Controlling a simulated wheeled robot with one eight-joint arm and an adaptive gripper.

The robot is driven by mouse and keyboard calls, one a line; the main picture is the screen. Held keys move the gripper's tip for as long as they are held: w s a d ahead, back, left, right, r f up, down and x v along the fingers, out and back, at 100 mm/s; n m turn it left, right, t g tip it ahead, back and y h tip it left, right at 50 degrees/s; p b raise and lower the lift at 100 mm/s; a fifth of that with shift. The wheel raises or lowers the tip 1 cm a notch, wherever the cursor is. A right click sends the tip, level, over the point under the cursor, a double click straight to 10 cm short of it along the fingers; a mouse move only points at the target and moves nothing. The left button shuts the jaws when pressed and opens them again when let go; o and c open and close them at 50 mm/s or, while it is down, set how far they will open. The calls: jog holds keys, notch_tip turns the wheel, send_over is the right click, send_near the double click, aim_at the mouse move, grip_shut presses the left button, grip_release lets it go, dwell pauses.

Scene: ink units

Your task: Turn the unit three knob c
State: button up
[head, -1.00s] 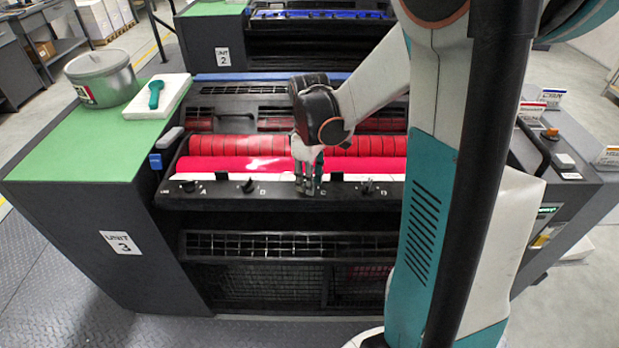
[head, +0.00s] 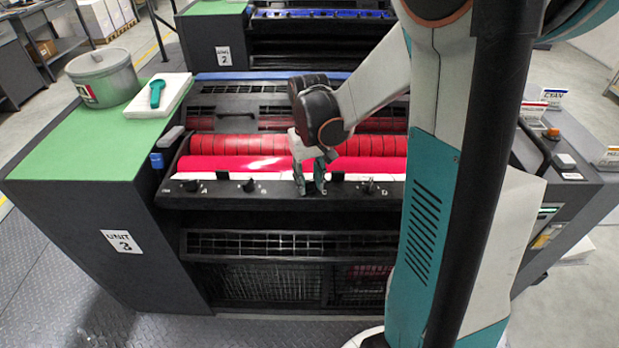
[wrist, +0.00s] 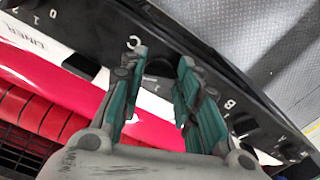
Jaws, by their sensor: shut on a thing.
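Unit three, with its "UNIT 3" sign (head: 122,242), stands in front of me in the head view. A black front rail (head: 225,200) on it carries a row of small dark knobs. My gripper (head: 311,190) points down at the rail between knob B (head: 249,186) and knob D (head: 369,187). In the wrist view my gripper (wrist: 162,62) has its teal-lined fingers on either side of dark knob c (wrist: 159,68), near the letter C. It is shut on that knob, with a finger on each side. The fingers hide the knob in the head view.
Red rollers (head: 235,145) lie just behind the rail. Knob A (head: 190,186) is at the rail's left end. A grey ink can (head: 103,80) and a teal tool (head: 157,93) on a white pad stand on the green top. The floor in front is clear.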

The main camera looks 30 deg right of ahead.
aim_at(309, 183)
jog(key=shift+m, duration=0.7)
jog(key=o, duration=1.1)
jog(key=shift+c, duration=0.2)
notch_tip(309, 183, up, 12)
